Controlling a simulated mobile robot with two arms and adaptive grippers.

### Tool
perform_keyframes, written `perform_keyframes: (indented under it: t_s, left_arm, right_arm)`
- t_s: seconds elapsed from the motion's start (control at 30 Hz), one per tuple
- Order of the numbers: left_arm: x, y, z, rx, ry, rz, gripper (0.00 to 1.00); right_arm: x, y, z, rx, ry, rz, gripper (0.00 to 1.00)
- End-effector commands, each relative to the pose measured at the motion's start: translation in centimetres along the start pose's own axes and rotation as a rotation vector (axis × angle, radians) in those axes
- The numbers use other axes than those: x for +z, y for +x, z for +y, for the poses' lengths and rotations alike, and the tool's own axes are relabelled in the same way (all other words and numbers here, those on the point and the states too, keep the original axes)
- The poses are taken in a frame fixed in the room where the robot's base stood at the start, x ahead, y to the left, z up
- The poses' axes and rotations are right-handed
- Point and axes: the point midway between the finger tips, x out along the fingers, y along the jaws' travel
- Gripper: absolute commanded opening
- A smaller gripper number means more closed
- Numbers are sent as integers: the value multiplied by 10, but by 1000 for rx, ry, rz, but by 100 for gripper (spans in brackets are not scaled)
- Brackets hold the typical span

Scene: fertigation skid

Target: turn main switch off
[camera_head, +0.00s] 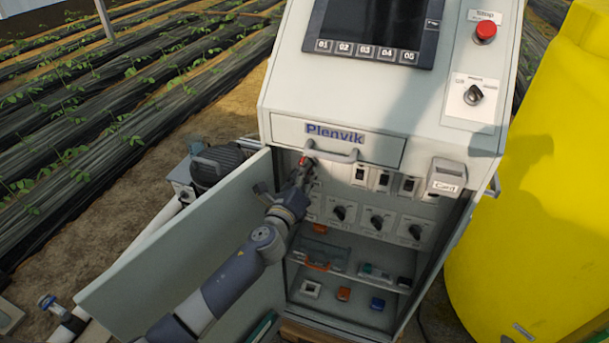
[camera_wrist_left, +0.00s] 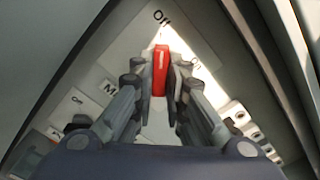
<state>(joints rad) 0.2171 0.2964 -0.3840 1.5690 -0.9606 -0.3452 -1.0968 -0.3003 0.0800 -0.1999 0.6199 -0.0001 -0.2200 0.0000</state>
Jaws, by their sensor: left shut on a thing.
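The main switch has a red handle (camera_wrist_left: 160,72) with a light line on it, on a pale plate with the words "Off" and "On" in the left wrist view. Seen there, the handle lies upright in the picture with its far end towards "Off"; "On" is to its right. In the head view the red handle (camera_head: 304,160) shows just below the drawer, inside the open cabinet. My left gripper (camera_wrist_left: 161,88) is shut on the handle, one finger on each side. In the head view this gripper (camera_head: 301,170) partly covers the switch. My right gripper is not in view.
The cabinet door (camera_head: 180,240) stands open at the left, close to my left arm. A drawer handle (camera_head: 330,155) juts out just above the gripper. Black knobs (camera_head: 377,222) sit to the right, above shelves with small items. A yellow tank (camera_head: 545,190) stands at the right.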

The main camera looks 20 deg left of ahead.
Motion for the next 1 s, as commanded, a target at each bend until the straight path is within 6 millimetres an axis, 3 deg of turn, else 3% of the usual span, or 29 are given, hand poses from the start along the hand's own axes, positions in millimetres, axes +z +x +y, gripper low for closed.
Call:
perform_keyframes:
  t_s: [0.67,0.7,0.77,1.0]
  left_arm:
    - [-1,0,0,1,-59,2,0]
    - [-1,0,0,1,-59,2,22]
    - [-1,0,0,1,-58,2,33]
    - [0,0,0,1,-56,1,33]
  right_arm:
    - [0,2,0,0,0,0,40]
    - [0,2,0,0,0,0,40]
    - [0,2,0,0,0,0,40]
    - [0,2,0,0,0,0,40]
